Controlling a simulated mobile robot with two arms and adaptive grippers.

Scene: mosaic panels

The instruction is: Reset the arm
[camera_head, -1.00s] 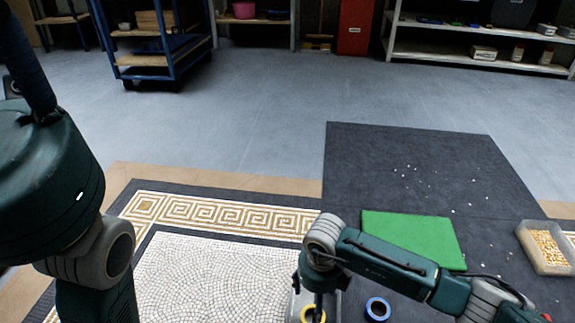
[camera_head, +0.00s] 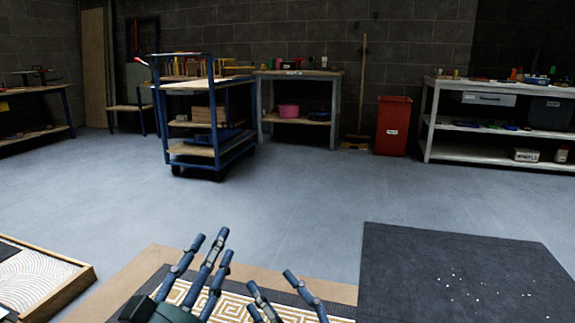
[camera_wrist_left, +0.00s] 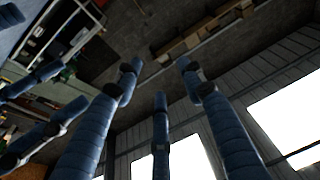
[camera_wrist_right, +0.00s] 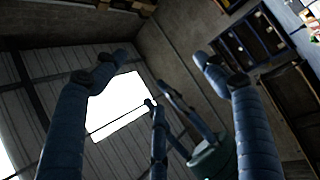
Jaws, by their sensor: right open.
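My left gripper (camera_head: 205,258) is at the bottom of the head view, left of centre. Its blue fingers point up and stand apart, with nothing between them. They also show spread and empty in the left wrist view (camera_wrist_left: 160,90), against the ceiling and windows. My right gripper (camera_head: 275,290) is just right of it, low in the head view, with its fingers apart and partly cut off by the bottom edge. In the right wrist view (camera_wrist_right: 160,75) its fingers are wide apart and empty. Both arms behind the grippers are mostly out of view.
The mosaic panel's patterned border (camera_head: 185,292) and a dark mat (camera_head: 450,275) with white chips lie on the floor. A framed panel (camera_head: 85,278) is at lower left. A blue cart (camera_head: 217,150), a red bin (camera_head: 393,126) and shelves (camera_head: 430,110) stand behind. The grey floor between is clear.

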